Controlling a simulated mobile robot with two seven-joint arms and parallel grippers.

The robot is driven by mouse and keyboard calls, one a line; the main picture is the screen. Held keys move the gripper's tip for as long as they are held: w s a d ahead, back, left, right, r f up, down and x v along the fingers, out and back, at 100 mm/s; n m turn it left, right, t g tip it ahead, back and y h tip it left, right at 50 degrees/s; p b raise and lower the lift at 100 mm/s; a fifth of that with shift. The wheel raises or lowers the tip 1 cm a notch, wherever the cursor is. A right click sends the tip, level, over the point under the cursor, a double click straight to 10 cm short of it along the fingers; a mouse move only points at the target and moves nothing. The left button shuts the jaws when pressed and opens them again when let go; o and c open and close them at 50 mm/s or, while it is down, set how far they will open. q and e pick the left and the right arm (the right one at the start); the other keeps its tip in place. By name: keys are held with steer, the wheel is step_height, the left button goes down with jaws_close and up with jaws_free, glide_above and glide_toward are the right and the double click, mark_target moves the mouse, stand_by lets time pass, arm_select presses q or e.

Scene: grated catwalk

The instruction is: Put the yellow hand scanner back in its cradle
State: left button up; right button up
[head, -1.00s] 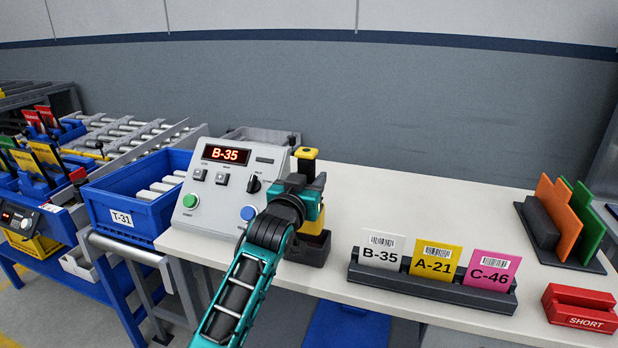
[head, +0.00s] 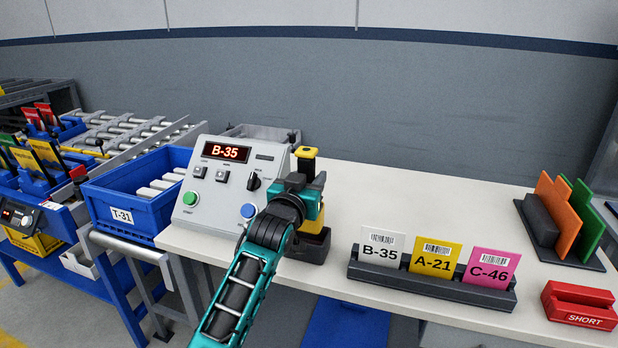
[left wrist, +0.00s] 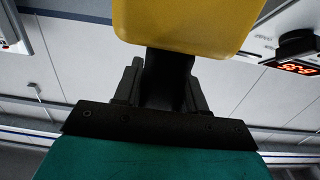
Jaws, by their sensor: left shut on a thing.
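The yellow hand scanner (head: 307,153) stands roughly upright at the right side of the control box, its yellow and black head above my left gripper (head: 308,186). My left gripper is shut on its dark handle. In the left wrist view the yellow scanner body (left wrist: 190,20) fills the top, with the black handle (left wrist: 167,75) between the fingers. The dark cradle (head: 308,250) sits on the table directly below the gripper. More yellow shows just above the cradle. The gripper hides the lower handle, so I cannot tell how deep it sits. My right gripper is not in view.
The control box (head: 215,212) reading B-35 stands close left of the gripper. A card holder (head: 430,284) with three cards is to the right. A red SHORT block (head: 580,306) and a panel rack (head: 560,240) are far right. The table behind the cards is clear.

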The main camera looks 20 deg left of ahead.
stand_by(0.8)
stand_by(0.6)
arm_select(q)
steer(key=shift+f+b, duration=1.65)
steer(key=shift+f, duration=1.3)
steer(key=o, duration=1.6)
steer(key=shift+o, duration=0.2)
